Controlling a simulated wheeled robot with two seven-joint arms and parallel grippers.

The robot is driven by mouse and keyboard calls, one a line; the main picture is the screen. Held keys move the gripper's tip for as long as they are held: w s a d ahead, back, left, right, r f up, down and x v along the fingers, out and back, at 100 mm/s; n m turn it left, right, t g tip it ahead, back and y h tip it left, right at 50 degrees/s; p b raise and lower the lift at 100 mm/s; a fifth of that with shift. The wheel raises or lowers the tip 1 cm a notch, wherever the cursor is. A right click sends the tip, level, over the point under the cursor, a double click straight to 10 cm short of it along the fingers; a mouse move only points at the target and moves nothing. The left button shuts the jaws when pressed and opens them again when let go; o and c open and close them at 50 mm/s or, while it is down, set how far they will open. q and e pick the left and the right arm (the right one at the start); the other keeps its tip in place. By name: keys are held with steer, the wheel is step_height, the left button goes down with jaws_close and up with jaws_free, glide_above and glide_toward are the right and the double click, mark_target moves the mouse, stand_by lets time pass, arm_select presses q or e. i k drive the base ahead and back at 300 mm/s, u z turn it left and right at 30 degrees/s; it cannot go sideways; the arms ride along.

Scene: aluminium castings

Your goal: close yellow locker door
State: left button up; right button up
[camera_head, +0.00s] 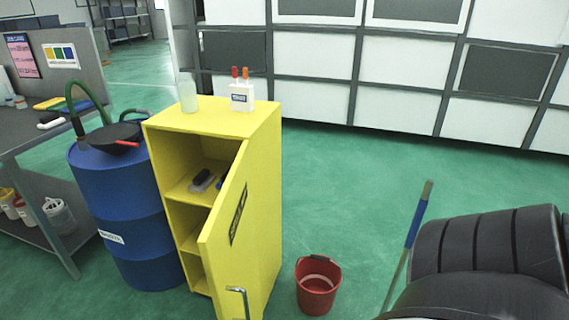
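The yellow locker (262,190) stands upright on the green floor left of the picture's middle. Its yellow door (225,235) stands partly open, swung out toward me from the right edge of the locker's front. The door has a dark label and a metal handle (240,298) near the bottom of the picture. Through the gap on the left I see shelves (183,207), with small dark items (203,180) on the upper one. The bottom of the door and locker is cut off by the picture's edge. Neither of my grippers is in view.
A blue drum (120,200) stands close at the locker's left, bearing a black pan-like thing. A red bucket (318,287) stands right of the locker. Large black ribbed shapes (490,245) and a pole (412,235) are at right. A bottle (187,93) stands on the locker.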

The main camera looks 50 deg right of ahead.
mark_target(226, 241)
steer(key=z, duration=1.3)
steer(key=i, duration=0.45)
steer(key=u, duration=0.3)
steer(key=k, duration=0.6)
steer(key=z, duration=0.1)
steer(key=i, duration=0.45)
